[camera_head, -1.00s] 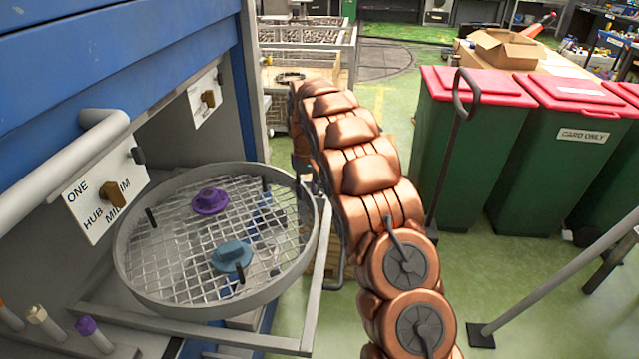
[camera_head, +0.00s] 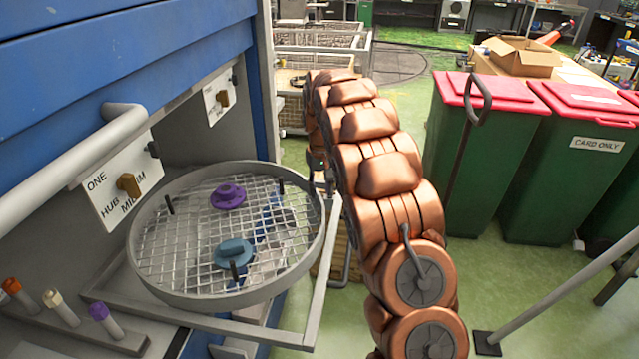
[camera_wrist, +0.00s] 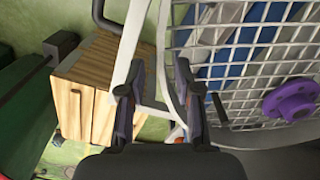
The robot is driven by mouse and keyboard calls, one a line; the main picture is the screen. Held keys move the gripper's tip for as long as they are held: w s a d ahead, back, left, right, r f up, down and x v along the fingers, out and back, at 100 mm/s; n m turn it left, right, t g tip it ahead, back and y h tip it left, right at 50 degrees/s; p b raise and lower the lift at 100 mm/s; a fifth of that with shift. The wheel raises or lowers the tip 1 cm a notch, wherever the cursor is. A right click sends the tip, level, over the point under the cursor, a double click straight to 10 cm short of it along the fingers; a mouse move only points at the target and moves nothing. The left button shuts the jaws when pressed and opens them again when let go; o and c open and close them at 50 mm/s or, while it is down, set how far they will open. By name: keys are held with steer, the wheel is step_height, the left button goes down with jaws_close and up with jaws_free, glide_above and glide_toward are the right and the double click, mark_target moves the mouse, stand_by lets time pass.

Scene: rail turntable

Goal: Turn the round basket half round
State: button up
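The round basket (camera_head: 152,279) has a grey rim and a wire mesh floor. It sits on a grey frame at the left in the head view. A purple knobbed piece (camera_head: 228,196) and a blue one (camera_head: 235,252) lie on its mesh. Dark pegs stand up around its edge; one peg (camera_head: 170,205) is at the left. My gripper is mostly hidden behind the rim's right side in the head view. In the wrist view my gripper (camera_wrist: 160,88) is open, its fingers apart, with the basket rim (camera_wrist: 166,50) passing close to the right finger. I cannot tell whether they touch.
Blue cabinets with a grey handrail (camera_head: 75,165) and a labelled panel (camera_head: 122,184) stand at the left. A grey frame rail (camera_head: 314,290) borders the basket. Capped tubes (camera_head: 105,320) stand at lower left. Green bins (camera_head: 465,150) with red lids are at the right. Green floor lies between.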

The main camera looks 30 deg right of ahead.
steer(key=s+a+r, duration=0.3)
steer(key=s+r, duration=0.3)
steer(key=r, duration=0.2)
steer(key=shift+s+a, duration=0.3)
steer(key=shift+s, duration=0.1)
stand_by(0.4)
